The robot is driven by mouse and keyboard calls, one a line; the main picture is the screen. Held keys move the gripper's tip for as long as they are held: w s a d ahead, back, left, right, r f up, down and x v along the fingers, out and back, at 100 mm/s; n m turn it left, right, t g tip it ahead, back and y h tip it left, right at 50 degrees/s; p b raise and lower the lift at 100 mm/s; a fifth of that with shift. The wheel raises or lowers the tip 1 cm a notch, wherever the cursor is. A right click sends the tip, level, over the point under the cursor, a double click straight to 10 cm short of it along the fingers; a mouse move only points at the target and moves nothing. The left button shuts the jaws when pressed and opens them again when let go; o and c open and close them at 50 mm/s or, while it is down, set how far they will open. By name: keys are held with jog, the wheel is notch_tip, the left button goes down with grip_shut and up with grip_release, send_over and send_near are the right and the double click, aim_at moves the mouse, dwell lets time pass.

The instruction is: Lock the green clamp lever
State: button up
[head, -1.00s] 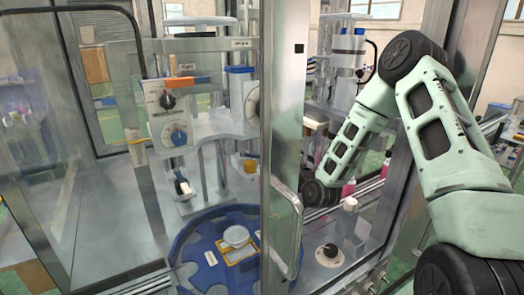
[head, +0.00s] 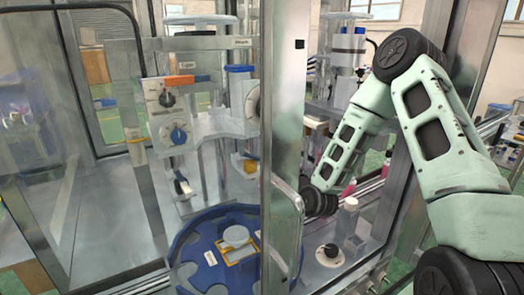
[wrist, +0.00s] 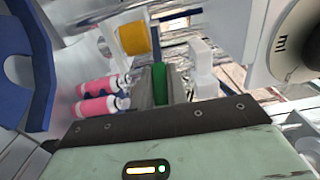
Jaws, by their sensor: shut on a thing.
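The green clamp lever (wrist: 160,80) shows in the wrist view as a narrow green strip just beyond my palm. My gripper (wrist: 158,70) is shut on it, with a grey finger against its left side. The lever's pivot and the clamp under it are hidden, so I cannot tell how far it is turned. In the head view my forearm reaches down behind the metal door post, and my gripper and the lever are hidden there.
Pink bottles (wrist: 97,97) lie left of my gripper in the wrist view, with a yellow cylinder (wrist: 134,38) above them. A white dial (wrist: 298,42) is close on the right. In the head view, a blue rotary ring (head: 195,272) and a door handle (head: 293,235) stand near.

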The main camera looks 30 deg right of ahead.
jog(key=shift+s+a+f, duration=0.1)
jog(key=shift+s+a, duration=0.1)
jog(key=shift+a, duration=0.1)
jog(key=shift+s+a, duration=0.2)
jog(key=shift+a, duration=0.45)
jog(key=shift+s+a, duration=0.2)
jog(key=shift+a, duration=0.4)
jog(key=shift+s+a+b, duration=0.1)
jog(key=shift+a+b, duration=0.35)
jog(key=shift+a, duration=0.65)
jog(key=o, duration=0.8)
